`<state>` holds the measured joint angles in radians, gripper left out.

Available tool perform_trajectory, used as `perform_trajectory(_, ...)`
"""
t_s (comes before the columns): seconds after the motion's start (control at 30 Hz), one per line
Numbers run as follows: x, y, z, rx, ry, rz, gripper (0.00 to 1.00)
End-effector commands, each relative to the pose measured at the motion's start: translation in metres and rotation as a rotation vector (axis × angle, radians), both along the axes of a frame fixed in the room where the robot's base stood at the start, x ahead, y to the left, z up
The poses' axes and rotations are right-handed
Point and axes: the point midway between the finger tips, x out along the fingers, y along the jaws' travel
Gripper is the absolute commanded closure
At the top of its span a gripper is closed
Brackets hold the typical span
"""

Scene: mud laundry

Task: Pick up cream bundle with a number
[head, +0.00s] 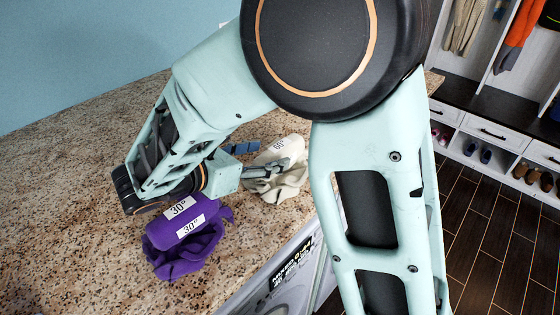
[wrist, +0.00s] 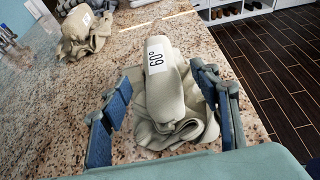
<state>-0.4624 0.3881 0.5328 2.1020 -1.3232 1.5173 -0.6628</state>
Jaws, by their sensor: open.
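A cream bundle (head: 284,184) with a white label reading 60° lies on the speckled granite counter near its front edge. In the wrist view the cream bundle (wrist: 163,100) lies between the two blue-padded fingers, its rolled part upright in the picture and loose folds spread around its base. My gripper (head: 262,158) is open, with one finger on each side of the bundle; it also fills the lower wrist view (wrist: 163,88). I cannot tell whether either finger touches the cloth. My arm hides part of the counter in the head view.
A purple bundle (head: 187,236) labelled 30° lies close to my gripper. Another beige bundle (wrist: 84,34) with a label lies farther along the counter (head: 60,200). A washer front (head: 290,275) is below the counter edge. Shoe cubbies (head: 500,165) stand across the floor.

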Motion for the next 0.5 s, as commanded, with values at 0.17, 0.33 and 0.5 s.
perform_trajectory(0.17, 0.008, -0.008, -0.005, 0.001, 0.000, 0.000, 0.44)
perform_trajectory(0.33, 0.024, -0.026, -0.014, 0.001, 0.002, -0.005, 0.44)
perform_trajectory(0.5, 0.039, -0.038, -0.022, 0.002, 0.000, -0.002, 0.44)
